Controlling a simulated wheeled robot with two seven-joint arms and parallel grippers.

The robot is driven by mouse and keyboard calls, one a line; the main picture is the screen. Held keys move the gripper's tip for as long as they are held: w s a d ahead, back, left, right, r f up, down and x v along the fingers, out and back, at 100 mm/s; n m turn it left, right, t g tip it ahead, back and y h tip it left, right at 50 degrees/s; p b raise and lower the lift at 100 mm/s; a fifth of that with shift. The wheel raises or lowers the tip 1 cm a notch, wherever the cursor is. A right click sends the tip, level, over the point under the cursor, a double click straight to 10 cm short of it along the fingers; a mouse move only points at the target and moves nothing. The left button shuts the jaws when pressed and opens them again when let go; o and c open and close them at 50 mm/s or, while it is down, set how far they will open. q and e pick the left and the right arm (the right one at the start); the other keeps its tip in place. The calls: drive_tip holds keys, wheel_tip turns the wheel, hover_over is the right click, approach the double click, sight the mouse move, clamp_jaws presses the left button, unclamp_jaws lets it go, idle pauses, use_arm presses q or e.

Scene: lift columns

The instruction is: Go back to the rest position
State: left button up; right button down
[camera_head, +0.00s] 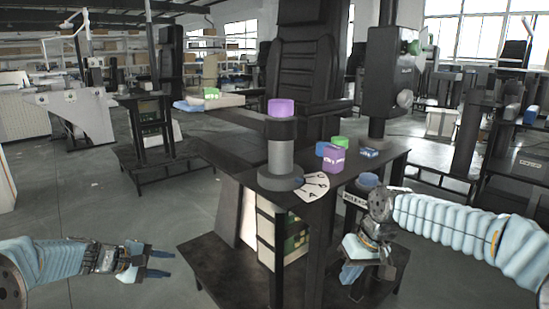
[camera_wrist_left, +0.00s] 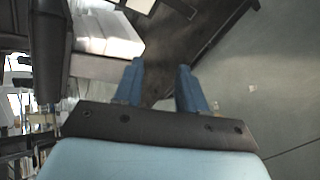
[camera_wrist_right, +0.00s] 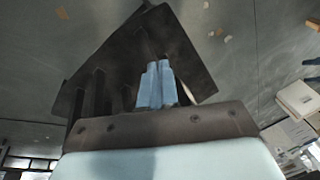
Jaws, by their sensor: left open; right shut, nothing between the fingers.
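My left gripper (camera_head: 160,263) is at the lower left of the head view, over the floor and left of the dark workbench. Its two blue fingers are apart with nothing between them, as the left wrist view (camera_wrist_left: 160,85) shows. My right gripper (camera_head: 352,272) hangs at the lower right, in front of the workbench's right side. In the right wrist view its blue fingers (camera_wrist_right: 157,85) are together with nothing between them. Neither gripper touches an object that I can see.
Open floor (camera_head: 110,225) lies left.

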use_arm(q)
drive_tip(key=s+d+f+m+g+y, duration=0.3)
drive_tip(key=s+f, duration=0.4)
drive_tip(key=f, duration=0.6)
drive_tip(key=s+d+f+m+g+y, duration=0.1)
drive_tip(key=s+d+f+g, duration=0.35)
drive_tip(key=f, duration=0.95)
use_arm(e)
drive_tip(key=s+a+f+m+y, duration=0.1)
drive_tip(key=s+a+f, duration=0.1)
drive_tip(key=f, duration=0.6)
drive_tip(key=s+a+f, duration=0.2)
drive_tip(key=f, duration=0.7)
drive_tip(key=s+a+f+m+y, duration=0.1)
drive_tip(key=s+a+f, duration=0.15)
drive_tip(key=f, duration=0.55)
use_arm(q)
drive_tip(key=s+d+f+m, duration=0.3)
drive_tip(key=s+d, duration=0.2)
drive_tip(key=s, duration=0.4)
drive_tip(key=s+d+f+m, duration=0.4)
drive_tip(key=s+d, duration=0.2)
drive_tip(key=s, duration=0.3)
drive_tip(key=shift+d, duration=0.2)
use_arm(e)
drive_tip(key=s+f+m, duration=0.2)
drive_tip(key=s+f, duration=1.1)
drive_tip(key=s, duration=0.3)
drive_tip(key=shift+g+h, duration=0.4)
